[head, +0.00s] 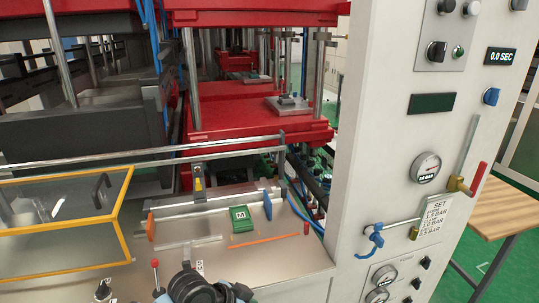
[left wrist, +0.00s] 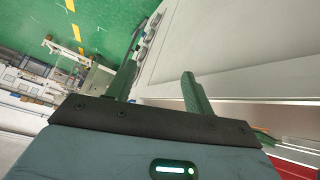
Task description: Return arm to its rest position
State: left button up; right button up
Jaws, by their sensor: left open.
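My left gripper (left wrist: 158,70) shows in the left wrist view with its two dark green fingers apart and nothing between them. Beyond the fingers are a pale grey panel (left wrist: 235,45) and green floor. In the head view, a dark rounded part of my own arm (head: 195,288) shows at the bottom edge, in front of the machine's bench. No gripper fingers can be made out there. My right gripper is in neither view.
A machine with red platens (head: 255,125) stands behind the bench (head: 300,258). A green block (head: 241,219) sits on the bench. A yellow-framed clear guard (head: 122,215) is at left. The control panel (head: 385,140), with gauges and a red-handled lever (head: 479,178), rises at right.

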pick_arm(q)
jog(key=s+a+f+n+t+y, duration=0.1)
jog(key=s+a+f+n+t, duration=0.1)
jog(key=s+a+f+n, duration=0.25)
jog(key=s+a+f+n+t, duration=0.1)
jog(key=s+a+f+t, duration=0.15)
jog(key=s+f, duration=0.4)
jog(key=s+a+f+n+t+y, duration=0.1)
jog(key=s+a+f+y, duration=0.3)
jog(key=s+a, duration=0.6)
notch_tip(320, 180, down, 2)
jog(key=shift+s+a+f+n+y, duration=0.1)
jog(key=shift+s+a+n+y, duration=0.35)
jog(key=shift+s, duration=0.6)
